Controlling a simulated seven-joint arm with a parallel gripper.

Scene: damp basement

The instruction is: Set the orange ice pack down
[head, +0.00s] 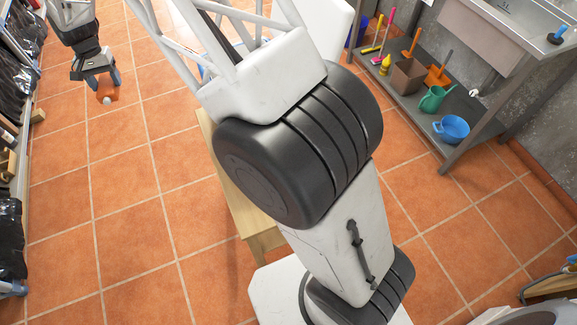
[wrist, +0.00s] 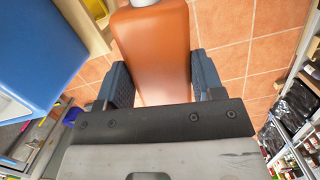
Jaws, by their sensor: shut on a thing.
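The orange ice pack (wrist: 153,50) fills the middle of the wrist view, with a pale cap at its far end. My gripper (wrist: 157,82) is shut on it, with one dark blue finger on each side. In the head view my gripper (head: 100,82) is at the upper left, pointing down, with the orange ice pack (head: 107,92) between its fingers. The pack appears held up in the air over the tiled floor. Its exact height cannot be told.
A large blue thing (wrist: 40,50) is close on the left in the wrist view. A wooden table (head: 262,238) is mostly hidden behind my arm. A metal sink bench (head: 462,115) with tools stands at the right. Shelves with black bags (head: 8,90) line the left. Open floor (head: 130,215) lies between.

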